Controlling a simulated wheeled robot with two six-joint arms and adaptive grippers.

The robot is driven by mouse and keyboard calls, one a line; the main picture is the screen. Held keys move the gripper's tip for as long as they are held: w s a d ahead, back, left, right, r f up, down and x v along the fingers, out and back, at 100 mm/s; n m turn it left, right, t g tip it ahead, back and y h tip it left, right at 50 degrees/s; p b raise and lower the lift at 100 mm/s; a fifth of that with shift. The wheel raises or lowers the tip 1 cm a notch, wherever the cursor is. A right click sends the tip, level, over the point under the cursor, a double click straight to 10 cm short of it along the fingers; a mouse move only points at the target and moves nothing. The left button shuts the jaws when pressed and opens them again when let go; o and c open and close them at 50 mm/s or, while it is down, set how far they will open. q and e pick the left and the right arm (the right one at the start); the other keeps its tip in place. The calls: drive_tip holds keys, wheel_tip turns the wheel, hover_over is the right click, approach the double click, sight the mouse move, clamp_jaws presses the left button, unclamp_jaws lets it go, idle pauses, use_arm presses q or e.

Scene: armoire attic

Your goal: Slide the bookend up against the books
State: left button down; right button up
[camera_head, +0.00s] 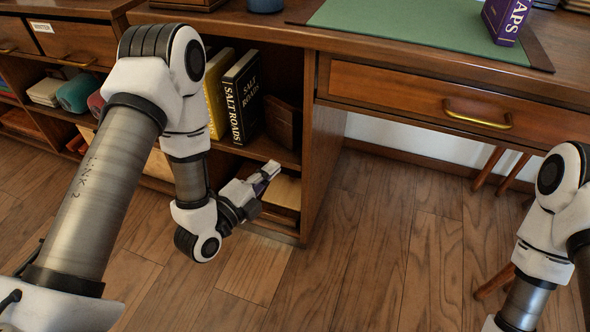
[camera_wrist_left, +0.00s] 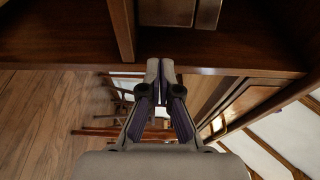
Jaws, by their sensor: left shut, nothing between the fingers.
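A dark brown wooden bookend (camera_head: 283,122) stands on the open shelf under the desk, near its right wall. To its left are a black book lettered SALT ROADS (camera_head: 243,98) and a yellow book (camera_head: 214,95). The black book is tilted. My right gripper is out of view; only part of that arm shows.
The cubby's right side wall (camera_head: 322,130) stands close to the bookend. A lower compartment holds a pale box (camera_head: 283,191). The desk top overhangs the shelf, with a drawer handle (camera_head: 477,114) at right. Open wooden floor (camera_head: 390,240) lies in front.

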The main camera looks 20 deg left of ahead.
sight(296, 157)
use_arm(q)
drive_tip(key=b+x, duration=0.3)
drive_tip(key=x, duration=0.5)
drive_tip(key=shift+w+d, duration=0.15)
drive_tip(key=shift+w, duration=0.1)
drive_tip(key=shift+w+d+r, duration=0.1)
drive_tip(key=shift+w+d, duration=0.05)
drive_tip(key=shift+w, duration=0.45)
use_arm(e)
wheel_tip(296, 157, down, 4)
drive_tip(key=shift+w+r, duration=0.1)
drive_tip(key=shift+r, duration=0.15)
